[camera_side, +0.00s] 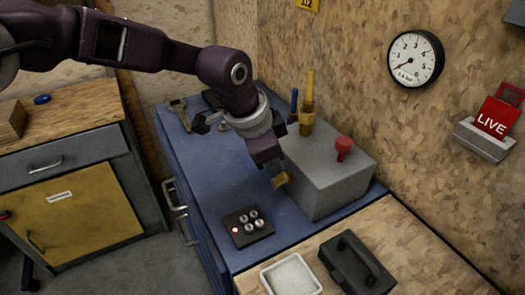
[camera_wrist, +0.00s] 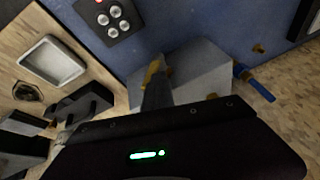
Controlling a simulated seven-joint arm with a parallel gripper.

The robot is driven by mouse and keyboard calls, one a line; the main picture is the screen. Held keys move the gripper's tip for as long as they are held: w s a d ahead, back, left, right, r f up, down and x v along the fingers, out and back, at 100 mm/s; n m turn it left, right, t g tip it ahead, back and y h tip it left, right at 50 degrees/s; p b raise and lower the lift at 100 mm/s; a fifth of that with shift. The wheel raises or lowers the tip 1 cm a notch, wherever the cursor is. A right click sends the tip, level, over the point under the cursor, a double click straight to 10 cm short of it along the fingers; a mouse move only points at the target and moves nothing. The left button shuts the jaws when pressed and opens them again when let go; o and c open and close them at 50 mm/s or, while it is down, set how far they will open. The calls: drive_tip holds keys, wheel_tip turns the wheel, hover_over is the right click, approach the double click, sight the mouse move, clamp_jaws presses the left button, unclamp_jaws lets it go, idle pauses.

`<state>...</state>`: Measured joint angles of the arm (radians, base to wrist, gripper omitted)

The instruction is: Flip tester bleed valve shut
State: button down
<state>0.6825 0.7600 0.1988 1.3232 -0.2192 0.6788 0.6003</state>
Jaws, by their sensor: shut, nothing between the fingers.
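The tester is a grey box (camera_side: 325,170) on the blue bench top, with a red knob (camera_side: 343,145) on top. A small brass-yellow piece (camera_side: 281,180), which looks like the bleed valve's lever, sits low on the box's left face. My gripper (camera_side: 273,164) points down right beside it, shut and empty. In the wrist view the dark fingers (camera_wrist: 156,95) overlap the yellow piece (camera_wrist: 152,70) in front of the grey box (camera_wrist: 200,75). Whether they touch it, and the lever's exact angle, I cannot tell.
A dark button pad (camera_side: 248,227), a white tray (camera_side: 291,277) and a black case (camera_side: 355,265) lie in front. A gauge (camera_side: 416,59) and red LIVE tag (camera_side: 497,112) hang on the wall.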

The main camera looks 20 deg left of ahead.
drive_tip(key=shift+s+d+f+t+y, duration=0.3)
drive_tip(key=shift+s+d+t+y, duration=0.4)
drive_tip(key=shift+d+t+y, duration=0.1)
drive_tip(key=shift+s+d+f, duration=0.45)
drive_tip(key=shift+s+f, duration=0.05)
drive_tip(key=shift+f, duration=0.2)
drive_tip(key=shift+s+d+f, duration=0.4)
drive_tip(key=shift+s+f, duration=0.15)
drive_tip(key=shift+f, duration=0.1)
drive_tip(key=shift+s+d+f, duration=0.45)
drive_tip(key=shift+s+f, duration=0.05)
drive_tip(key=shift+f, duration=0.2)
drive_tip(key=shift+s+f, duration=0.15)
drive_tip(key=shift+d, duration=0.1)
drive_tip(key=s+d+r, duration=0.3)
drive_tip(key=s+r, duration=0.4)
drive_tip(key=r, duration=0.2)
drive_tip(key=shift+s, duration=0.4)
drive_tip(key=shift+a+r, duration=0.1)
